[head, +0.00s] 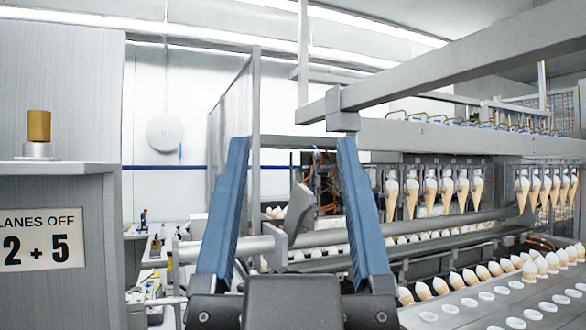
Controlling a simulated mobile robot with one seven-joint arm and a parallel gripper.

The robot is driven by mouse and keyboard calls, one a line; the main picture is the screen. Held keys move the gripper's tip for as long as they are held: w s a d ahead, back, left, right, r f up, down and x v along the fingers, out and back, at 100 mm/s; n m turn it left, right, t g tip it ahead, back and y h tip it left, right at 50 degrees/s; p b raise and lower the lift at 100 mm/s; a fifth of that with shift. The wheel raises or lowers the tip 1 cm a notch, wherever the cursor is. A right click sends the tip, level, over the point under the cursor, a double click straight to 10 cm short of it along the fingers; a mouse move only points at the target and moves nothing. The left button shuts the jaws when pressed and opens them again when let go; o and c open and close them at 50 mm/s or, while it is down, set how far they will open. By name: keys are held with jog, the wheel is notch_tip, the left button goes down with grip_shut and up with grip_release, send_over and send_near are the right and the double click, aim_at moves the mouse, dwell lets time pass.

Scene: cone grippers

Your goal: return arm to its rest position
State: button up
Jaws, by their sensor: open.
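My gripper (292,142) is in the lower middle of the head view, with its two blue fingers pointing up and standing wide apart. It is open, and nothing is held between the fingers. Its dark base sits at the bottom edge. Machine parts show behind and between the fingers, and the fingers hide some of them. The rest of my arm is out of view or hidden.
A machine beam (450,57) runs overhead at the right. Hanging ice cream cones (430,190) line the machine below it. More cones lie near a holed tray (480,310). A cabinet with a sign (40,240) and a brass cylinder (39,126) stands left.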

notch_tip(320, 180, up, 9)
jog(key=p, duration=0.9)
jog(key=shift+r, duration=0.1)
